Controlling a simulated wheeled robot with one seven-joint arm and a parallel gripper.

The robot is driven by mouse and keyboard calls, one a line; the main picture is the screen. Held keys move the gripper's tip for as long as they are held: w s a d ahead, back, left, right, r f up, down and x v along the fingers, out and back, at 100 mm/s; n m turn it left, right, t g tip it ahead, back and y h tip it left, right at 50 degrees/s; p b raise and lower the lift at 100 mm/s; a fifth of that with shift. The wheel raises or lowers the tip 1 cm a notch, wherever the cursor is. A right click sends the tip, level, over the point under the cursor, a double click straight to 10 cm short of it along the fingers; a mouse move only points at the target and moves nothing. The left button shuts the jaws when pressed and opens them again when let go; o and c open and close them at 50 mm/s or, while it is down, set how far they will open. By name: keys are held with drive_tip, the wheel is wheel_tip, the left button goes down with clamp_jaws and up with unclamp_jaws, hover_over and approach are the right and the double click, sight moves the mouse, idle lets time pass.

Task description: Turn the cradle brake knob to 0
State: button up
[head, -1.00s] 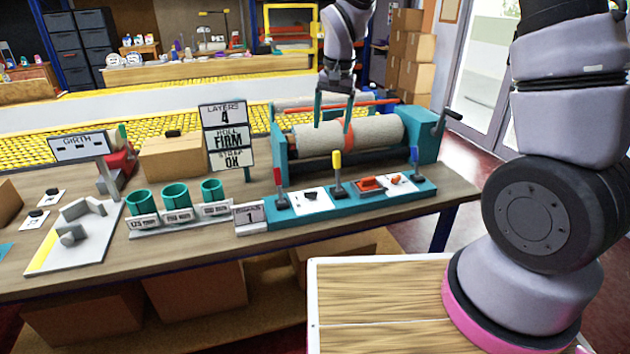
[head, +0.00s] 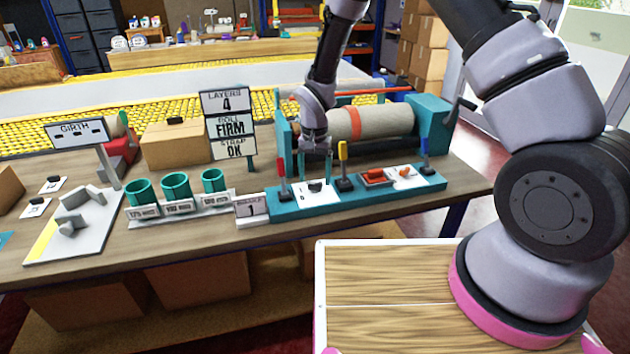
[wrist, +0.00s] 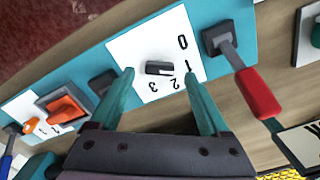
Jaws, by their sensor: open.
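The cradle brake knob (wrist: 158,68) is a small dark knob on a white dial plate (wrist: 135,45) marked 0, 1, 2 and 3. The plate also shows on the teal control strip in the head view (head: 325,201). My gripper (wrist: 160,74) is open, its teal fingers on either side of the knob in the wrist view, apparently not touching it. In the head view my gripper (head: 315,178) points down over the plate and partly hides it. A small sign (head: 251,209) left of the plate reads 1.
A red-handled lever (head: 282,178) stands left of the plate and a yellow-handled one (head: 343,165) right of it. Further right are an orange switch (head: 376,176) and a blue-handled lever (head: 425,160). The roll (head: 385,122) lies in its cradle behind.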

drive_tip(key=shift+f, duration=1)
drive_tip(key=shift+c, duration=0.3)
clamp_jaws()
drive_tip(key=shift+n, duration=0.3)
drive_tip(key=n, duration=0.4)
drive_tip(key=shift+n, duration=0.3)
drive_tip(key=n, duration=0.4)
drive_tip(key=shift+n, duration=0.3)
